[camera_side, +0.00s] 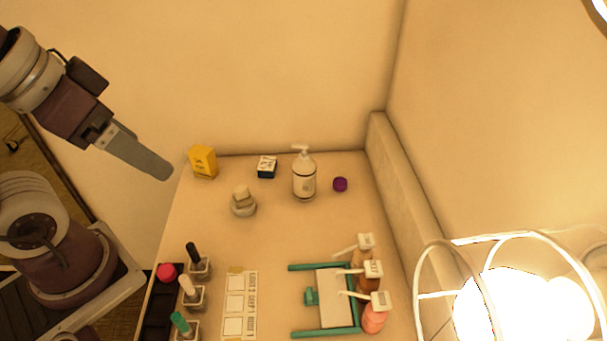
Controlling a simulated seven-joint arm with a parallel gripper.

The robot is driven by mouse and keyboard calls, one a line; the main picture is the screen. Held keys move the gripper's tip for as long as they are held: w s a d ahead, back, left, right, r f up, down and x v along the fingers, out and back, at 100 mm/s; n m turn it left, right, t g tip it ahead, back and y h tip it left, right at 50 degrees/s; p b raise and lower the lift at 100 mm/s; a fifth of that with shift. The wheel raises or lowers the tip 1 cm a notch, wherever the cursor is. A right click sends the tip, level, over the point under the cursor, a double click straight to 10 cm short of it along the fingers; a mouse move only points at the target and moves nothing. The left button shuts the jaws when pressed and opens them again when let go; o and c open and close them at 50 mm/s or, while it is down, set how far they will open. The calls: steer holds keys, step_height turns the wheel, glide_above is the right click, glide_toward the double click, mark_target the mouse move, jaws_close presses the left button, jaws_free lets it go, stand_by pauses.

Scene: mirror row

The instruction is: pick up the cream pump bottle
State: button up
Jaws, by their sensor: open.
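A cream-white pump bottle (304,182) with a dark band and a label stands upright near the back of the table. Its pump head points left. My gripper (168,174) is at the upper left, above and left of the table's back edge, well apart from the bottle. Its fingers overlap in this view, so the gap between them is hidden; it is open, with nothing seen in it.
A yellow box (203,162), a dark box (267,167), a stone-like stack (243,203) and a purple cap (340,184) surround the bottle. Smaller pump bottles (374,316) stand by a teal frame (325,331). Nail-polish-like bottles (193,294) stand front left. A caged lamp (515,305) glows right.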

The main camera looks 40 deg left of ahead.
step_height(320, 180, up, 3)
steer(key=t, duration=0.8)
glide_above(294, 173)
steer(key=f, duration=2.1)
steer(key=s+f, duration=0.1)
steer(key=f, duration=0.9)
steer(key=shift+d+f, duration=0.1)
steer(key=shift+f, duration=0.1)
steer(key=x, duration=0.5)
steer(key=f+x, duration=0.1)
steer(key=x, duration=0.1)
steer(key=shift+w+d+f, duration=0.1)
steer(key=shift+d, duration=0.3)
jaws_close()
